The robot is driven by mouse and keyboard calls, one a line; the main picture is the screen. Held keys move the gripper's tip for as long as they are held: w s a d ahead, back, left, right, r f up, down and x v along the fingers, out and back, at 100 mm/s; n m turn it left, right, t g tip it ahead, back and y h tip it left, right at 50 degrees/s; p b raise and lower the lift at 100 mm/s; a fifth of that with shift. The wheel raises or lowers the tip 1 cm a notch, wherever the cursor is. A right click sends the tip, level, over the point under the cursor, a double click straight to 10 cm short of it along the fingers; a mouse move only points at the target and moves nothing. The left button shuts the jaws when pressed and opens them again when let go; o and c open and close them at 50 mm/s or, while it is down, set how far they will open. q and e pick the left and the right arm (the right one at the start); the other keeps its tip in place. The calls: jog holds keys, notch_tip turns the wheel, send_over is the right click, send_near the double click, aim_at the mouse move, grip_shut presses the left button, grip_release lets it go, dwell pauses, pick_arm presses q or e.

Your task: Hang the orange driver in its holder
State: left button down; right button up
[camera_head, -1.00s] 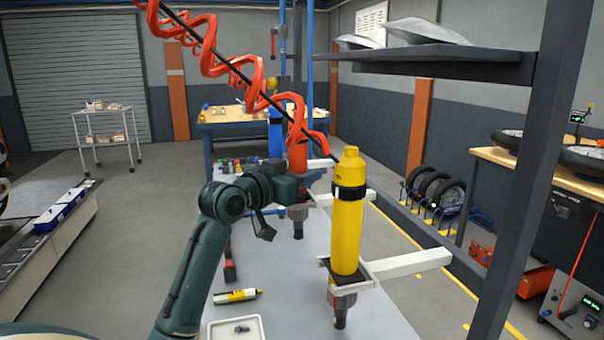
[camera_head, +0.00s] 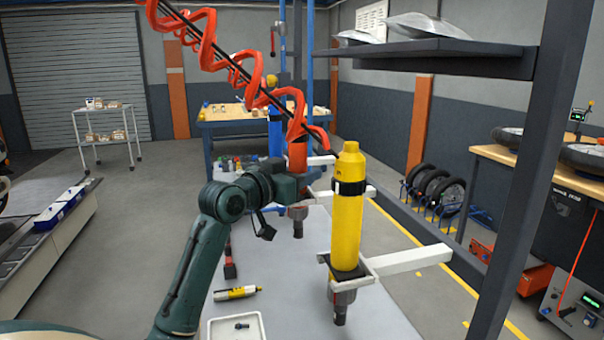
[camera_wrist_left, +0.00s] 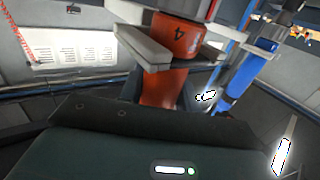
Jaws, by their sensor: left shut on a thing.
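The orange driver (camera_head: 297,155) hangs upright below the red coiled hose, its grey nose pointing down. My left gripper (camera_head: 300,184) is shut on its body; the driver hides part of the jaws. In the left wrist view the orange body (camera_wrist_left: 172,40), marked 4, stands beyond the dark gripper housing, with pale grey bars on both sides. White holder arms (camera_head: 357,192) show just right of the driver in the head view. I cannot tell whether the driver touches or sits in one. My right gripper is out of view.
A yellow driver (camera_head: 348,225) stands upright in a white bracket (camera_head: 408,260) at the near right. A blue driver (camera_head: 275,135) is behind the orange one. A white tray (camera_head: 213,333) and a yellow-black tool (camera_head: 236,293) lie on the table below. A dark shelf post stands right.

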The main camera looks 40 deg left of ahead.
pick_arm(q)
jog(key=c, duration=1.1)
grip_release()
jog(key=shift+r, duration=0.1)
jog(key=shift+o, duration=0.9)
jog(key=shift+f, duration=0.2)
jog(key=shift+s, duration=0.1)
jog(key=s+a+b, duration=0.1)
jog(key=s+b, duration=0.2)
jog(key=s, duration=1)
jog(key=shift+r, duration=0.35)
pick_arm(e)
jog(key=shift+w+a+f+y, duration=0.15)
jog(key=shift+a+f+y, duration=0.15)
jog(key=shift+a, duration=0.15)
pick_arm(q)
jog(key=shift+a, duration=0.15)
jog(key=shift+r, duration=0.1)
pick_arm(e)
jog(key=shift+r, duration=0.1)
